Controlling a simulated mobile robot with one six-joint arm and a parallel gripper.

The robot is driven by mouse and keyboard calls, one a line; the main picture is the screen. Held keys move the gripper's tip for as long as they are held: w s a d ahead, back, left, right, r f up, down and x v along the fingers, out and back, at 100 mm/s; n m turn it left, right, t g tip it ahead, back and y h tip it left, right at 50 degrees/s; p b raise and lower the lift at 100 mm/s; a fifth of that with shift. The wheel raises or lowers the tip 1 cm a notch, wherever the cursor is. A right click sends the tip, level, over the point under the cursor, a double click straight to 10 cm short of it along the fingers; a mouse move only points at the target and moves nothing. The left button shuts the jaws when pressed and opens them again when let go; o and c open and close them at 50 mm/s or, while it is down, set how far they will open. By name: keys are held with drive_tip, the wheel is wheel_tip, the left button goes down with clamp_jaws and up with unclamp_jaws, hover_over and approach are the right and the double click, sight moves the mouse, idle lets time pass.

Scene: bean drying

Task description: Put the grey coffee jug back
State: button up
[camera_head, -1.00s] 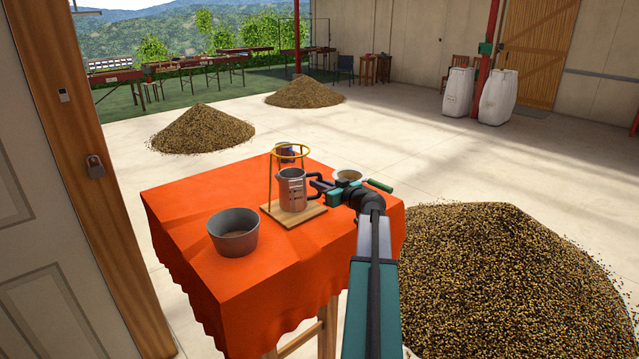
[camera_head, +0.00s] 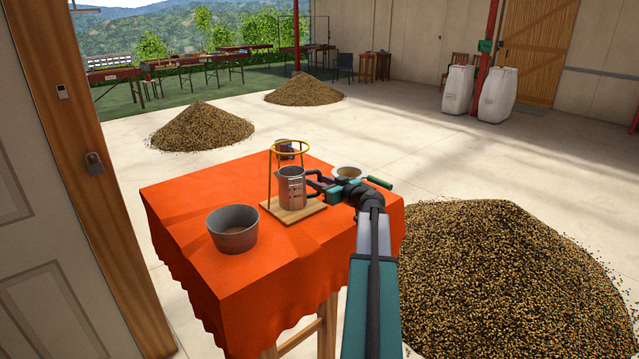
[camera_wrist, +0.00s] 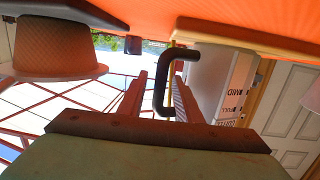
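The grey coffee jug (camera_head: 291,188) stands upright on the wooden base (camera_head: 308,217) of a stand with a yellow ring (camera_head: 290,146), below the ring. Its black handle points right, towards my gripper (camera_head: 316,184). In the wrist view, which looks upside down, the jug's printed side (camera_wrist: 232,85) is at the right. The black handle (camera_wrist: 163,85) lies between the two fingers of my gripper (camera_wrist: 160,92). The fingers are apart, with a gap showing beside the handle, so the gripper looks open around it.
The stand is on a table with an orange cloth (camera_head: 185,215). A grey bowl (camera_head: 233,240) is at the front left, and a pale bowl (camera_head: 347,172) is just behind my gripper. A large bean heap (camera_head: 510,280) covers the floor to the right.

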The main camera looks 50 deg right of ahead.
drive_tip(key=shift+r+p, duration=0.2)
drive_tip(key=shift+p, duration=0.1)
drive_tip(key=s+b, duration=0.1)
drive_tip(key=s, duration=0.2)
drive_tip(key=s+a+b, duration=0.1)
drive_tip(key=s+b, duration=0.1)
drive_tip(key=s, duration=0.2)
drive_tip(key=s+r+b, duration=0.1)
drive_tip(key=s, duration=0.2)
drive_tip(key=shift+s+a, duration=0.2)
drive_tip(key=shift+s, duration=0.2)
drive_tip(key=shift+s+r, duration=0.25)
drive_tip(key=shift+s, duration=0.25)
